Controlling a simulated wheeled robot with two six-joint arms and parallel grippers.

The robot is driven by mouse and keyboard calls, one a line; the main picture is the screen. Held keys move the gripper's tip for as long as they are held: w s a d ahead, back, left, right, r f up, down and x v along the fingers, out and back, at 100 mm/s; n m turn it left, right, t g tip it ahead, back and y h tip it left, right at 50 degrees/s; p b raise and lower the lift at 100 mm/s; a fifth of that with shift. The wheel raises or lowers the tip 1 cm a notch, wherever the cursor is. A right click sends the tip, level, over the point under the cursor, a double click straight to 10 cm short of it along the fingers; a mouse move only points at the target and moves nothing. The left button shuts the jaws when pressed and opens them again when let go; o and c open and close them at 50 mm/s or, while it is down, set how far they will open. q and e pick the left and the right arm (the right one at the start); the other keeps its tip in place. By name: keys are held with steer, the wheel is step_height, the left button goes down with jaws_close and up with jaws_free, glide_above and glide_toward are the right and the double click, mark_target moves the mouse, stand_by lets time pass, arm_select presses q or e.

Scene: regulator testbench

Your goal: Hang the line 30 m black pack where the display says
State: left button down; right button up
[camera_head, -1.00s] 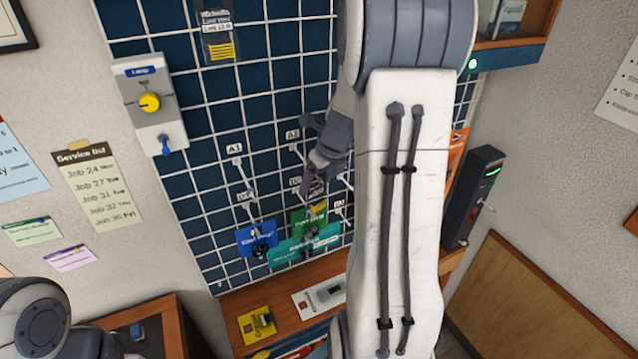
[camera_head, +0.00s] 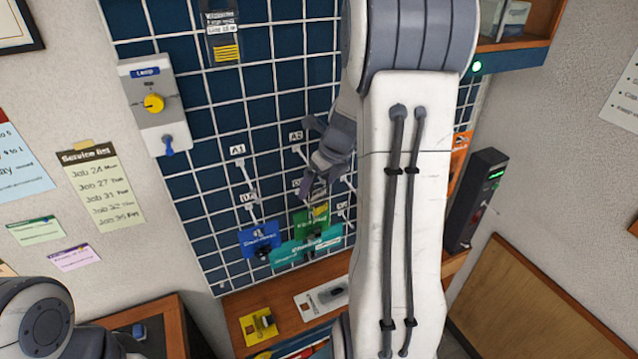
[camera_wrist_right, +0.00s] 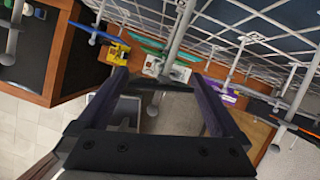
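A dark pack-like panel (camera_head: 223,38) with white text lines and yellow stripes hangs high on the blue grid wall; one line seems to read 30 m, but the print is blurred. My right gripper (camera_head: 312,187) is in front of the lower grid, near the A2 hook, above the green and teal packs. My left gripper is out of view; only part of my left arm shows at the bottom left.
Hooks labelled A1 (camera_head: 238,150) and A2 (camera_head: 297,136) stick out from the grid. A blue pack (camera_head: 258,236), a green pack (camera_head: 309,219) and a teal pack (camera_head: 290,254) hang below. A dark device with green lights (camera_head: 474,200) stands right. A wooden shelf (camera_head: 275,290) lies beneath.

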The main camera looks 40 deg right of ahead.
steer(key=b+v, duration=0.2)
steer(key=v, duration=0.8)
steer(key=shift+r+b, duration=0.2)
steer(key=shift+b, duration=0.1)
steer(key=shift+s, duration=0.15)
